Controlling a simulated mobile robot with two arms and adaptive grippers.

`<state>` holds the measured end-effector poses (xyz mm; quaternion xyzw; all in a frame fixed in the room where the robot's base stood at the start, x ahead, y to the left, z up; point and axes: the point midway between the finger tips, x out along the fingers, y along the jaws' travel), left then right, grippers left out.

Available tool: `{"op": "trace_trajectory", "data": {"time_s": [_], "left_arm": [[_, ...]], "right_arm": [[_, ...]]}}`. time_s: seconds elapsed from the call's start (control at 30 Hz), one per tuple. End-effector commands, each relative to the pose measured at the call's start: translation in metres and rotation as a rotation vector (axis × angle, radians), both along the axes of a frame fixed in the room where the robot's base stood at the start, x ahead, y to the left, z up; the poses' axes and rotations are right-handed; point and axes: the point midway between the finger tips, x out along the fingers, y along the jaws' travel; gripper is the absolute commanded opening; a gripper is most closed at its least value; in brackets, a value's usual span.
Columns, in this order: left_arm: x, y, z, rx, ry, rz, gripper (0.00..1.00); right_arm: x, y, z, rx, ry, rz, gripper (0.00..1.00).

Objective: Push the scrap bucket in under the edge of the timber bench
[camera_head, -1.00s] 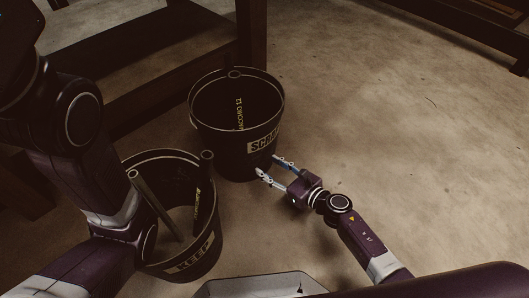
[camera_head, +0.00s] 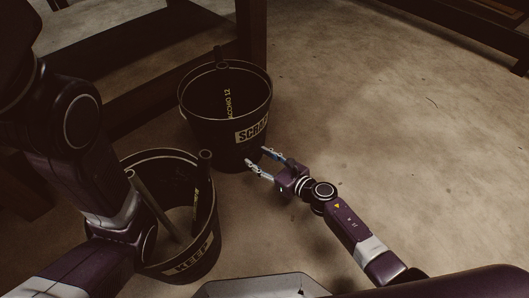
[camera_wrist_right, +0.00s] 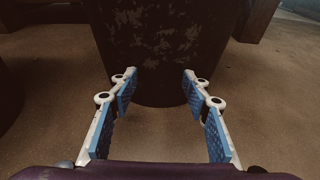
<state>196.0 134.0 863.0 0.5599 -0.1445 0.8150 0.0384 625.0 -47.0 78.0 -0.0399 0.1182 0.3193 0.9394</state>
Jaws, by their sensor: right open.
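The scrap bucket (camera_head: 206,138) is dark, with a "SCRAP" label on its side, and stands upright on the floor in the head view. A hose piece with yellow lettering is inside it. The timber bench (camera_head: 252,40) is dark, with its near leg directly behind the bucket. My right gripper (camera_head: 256,164) is open and empty, low at the bucket's near side. In the right wrist view the bucket wall (camera_wrist_right: 165,60) fills the space ahead of the open blue-padded fingers (camera_wrist_right: 160,95). Whether they touch it I cannot tell. My left gripper is out of view.
A second dark bucket labelled "KEEP" (camera_head: 190,268) stands nearer, at the lower left, holding several hose pieces. My left arm hangs beside it. Open concrete floor (camera_head: 400,130) lies to the right. Another dark timber frame (camera_head: 470,25) is at the upper right.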

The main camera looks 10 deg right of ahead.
Motion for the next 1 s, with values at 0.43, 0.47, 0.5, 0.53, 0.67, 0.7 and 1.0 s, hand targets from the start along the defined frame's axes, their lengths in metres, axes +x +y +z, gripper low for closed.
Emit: {"op": "trace_trajectory", "data": {"time_s": [0.43,0.47,0.5,0.53,0.67,0.7,1.0], "left_arm": [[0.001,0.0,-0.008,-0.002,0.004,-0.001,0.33],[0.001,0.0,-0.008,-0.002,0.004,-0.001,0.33],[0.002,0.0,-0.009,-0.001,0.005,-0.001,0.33],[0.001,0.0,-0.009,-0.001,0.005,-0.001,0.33],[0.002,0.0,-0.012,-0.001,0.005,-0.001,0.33],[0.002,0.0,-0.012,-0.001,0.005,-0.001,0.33],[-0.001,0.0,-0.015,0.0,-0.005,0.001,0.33]], "right_arm": [[0.019,0.015,0.001,0.001,-0.003,0.001,0.43],[0.02,0.016,0.001,0.002,-0.002,0.001,0.43],[0.022,0.017,0.001,0.002,-0.002,0.0,0.43],[0.023,0.018,0.001,0.002,-0.002,0.0,0.43],[0.028,0.022,0.0,0.002,-0.002,0.001,0.43],[0.03,0.023,0.001,0.002,-0.002,0.001,0.43],[0.04,0.03,0.001,0.002,-0.002,0.0,0.43]]}}
